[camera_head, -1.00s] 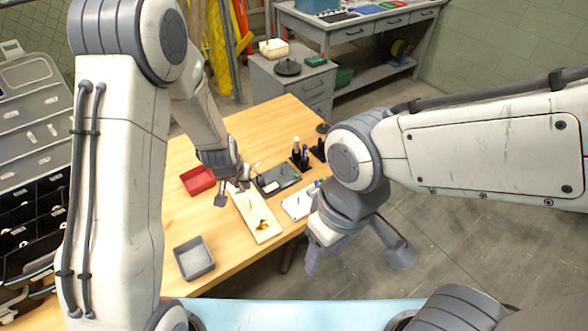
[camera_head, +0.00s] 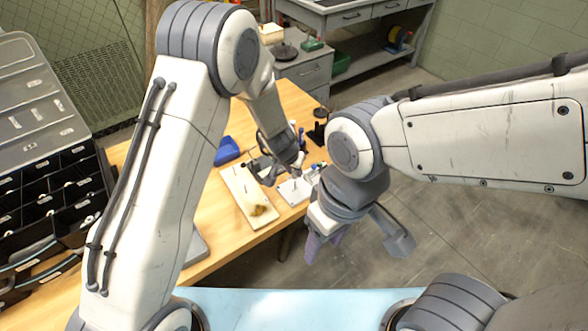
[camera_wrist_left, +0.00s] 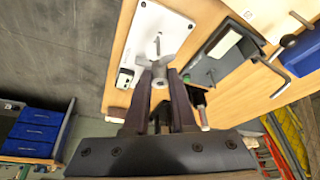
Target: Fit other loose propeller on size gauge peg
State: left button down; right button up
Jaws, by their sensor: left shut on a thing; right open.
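My left gripper (camera_head: 297,173) is over the white plate (camera_head: 291,194); its fingertips are small and partly hidden there. In the left wrist view the gripper (camera_wrist_left: 160,88) is shut on a small grey propeller (camera_wrist_left: 168,66). The propeller is close to a thin upright peg (camera_wrist_left: 158,46) on the white plate (camera_wrist_left: 172,22); I cannot tell whether they touch. A brass-coloured propeller (camera_head: 258,210) lies at the near end of a cream board (camera_head: 237,184). My right gripper (camera_head: 322,243) is open and empty, off the table's near right edge.
A blue bin (camera_head: 228,151) and dark holders (camera_head: 318,133) stand farther back. My left arm covers much of the table's left part.

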aim_at(294, 178)
pick_arm(q)
jog(key=shift+f, duration=0.4)
jog(key=shift+s+f+b, duration=0.1)
jog(key=shift+f+b, duration=0.1)
jog(key=shift+b, duration=0.25)
dwell(0.6)
jog(key=shift+f, duration=0.15)
jog(key=shift+f+b, duration=0.5)
jog(key=shift+b, duration=0.15)
jog(key=shift+f, duration=0.2)
dwell(0.3)
jog(key=shift+f+b, duration=0.55)
jog(key=shift+b, duration=0.3)
jog(key=shift+f, duration=0.1)
jog(key=shift+f+b, duration=0.65)
jog(key=shift+b, duration=0.05)
jog(key=shift+f, duration=0.15)
